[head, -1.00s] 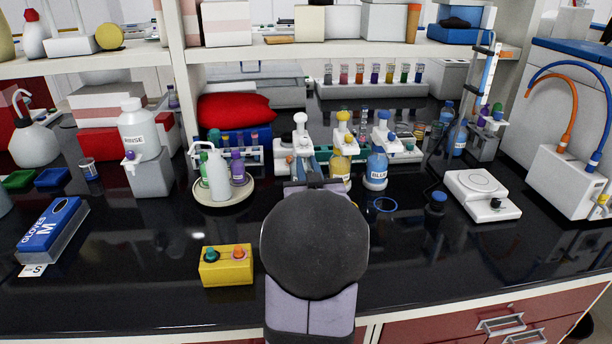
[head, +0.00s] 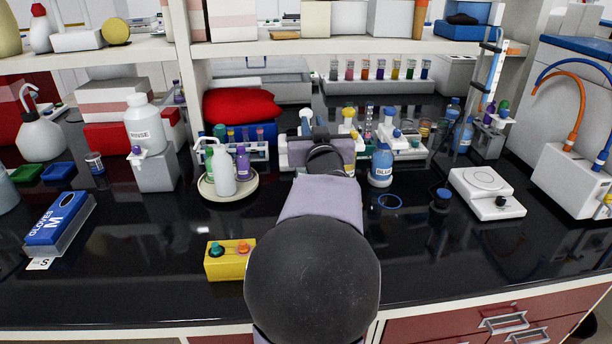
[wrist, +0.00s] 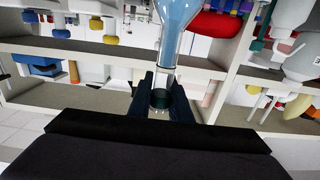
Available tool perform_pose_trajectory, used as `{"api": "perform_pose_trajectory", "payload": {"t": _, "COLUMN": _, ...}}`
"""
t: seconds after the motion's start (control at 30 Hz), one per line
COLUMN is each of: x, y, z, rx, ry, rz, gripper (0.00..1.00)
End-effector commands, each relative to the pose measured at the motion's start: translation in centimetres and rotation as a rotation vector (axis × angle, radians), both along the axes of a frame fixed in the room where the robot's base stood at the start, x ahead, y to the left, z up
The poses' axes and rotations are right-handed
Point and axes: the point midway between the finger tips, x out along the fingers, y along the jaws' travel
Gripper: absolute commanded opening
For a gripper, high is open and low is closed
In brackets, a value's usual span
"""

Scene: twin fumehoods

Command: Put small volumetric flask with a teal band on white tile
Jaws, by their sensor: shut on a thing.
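The small volumetric flask (wrist: 176,16) has a clear neck and a pale blue bulb. In the wrist view, its bulb is at the top of the picture, and a dark teal band shows on the neck near the fingers. My gripper (wrist: 162,98) is shut on the flask's neck. In the head view, my gripper's body (head: 322,152) is in front of the rack at the back of the bench, and my arm hides the flask. I cannot make out the white tile in either view.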

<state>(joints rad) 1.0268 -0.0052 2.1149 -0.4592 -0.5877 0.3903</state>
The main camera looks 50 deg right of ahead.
Motion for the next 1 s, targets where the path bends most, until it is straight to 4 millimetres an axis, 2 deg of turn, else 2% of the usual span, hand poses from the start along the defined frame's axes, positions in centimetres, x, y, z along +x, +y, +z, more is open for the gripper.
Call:
{"api": "perform_pose_trajectory", "payload": {"t": 0.17, "x": -1.2, "y": -0.9, "z": 0.6, "rx": -0.001, "ry": -0.001, "rz": -0.026, "gripper": 0.00}}
{"api": "perform_pose_trajectory", "payload": {"t": 0.37, "x": -5.0, "y": -4.1, "z": 0.2, "rx": 0.003, "ry": 0.001, "rz": -0.112, "gripper": 0.00}}
{"api": "perform_pose_trajectory", "payload": {"t": 0.5, "x": -8.4, "y": -6.4, "z": -1.4, "rx": 0.007, "ry": 0.003, "rz": -0.183, "gripper": 0.00}}
{"api": "perform_pose_trajectory", "payload": {"t": 0.67, "x": -11.3, "y": -7.5, "z": -4.3, "rx": 0.007, "ry": 0.003, "rz": -0.187, "gripper": 0.00}}
{"api": "perform_pose_trajectory", "payload": {"t": 0.77, "x": -11.3, "y": -6.9, "z": -5.3, "rx": 0.004, "ry": 0.000, "rz": -0.126, "gripper": 0.00}}
{"api": "perform_pose_trajectory", "payload": {"t": 0.87, "x": -10.4, "y": -5.6, "z": -6.0, "rx": 0.001, "ry": 0.001, "rz": -0.039, "gripper": 0.00}}
{"api": "perform_pose_trajectory", "payload": {"t": 1.0, "x": -8.1, "y": -2.6, "z": -6.7, "rx": 0.000, "ry": -0.001, "rz": 0.123, "gripper": 0.00}}
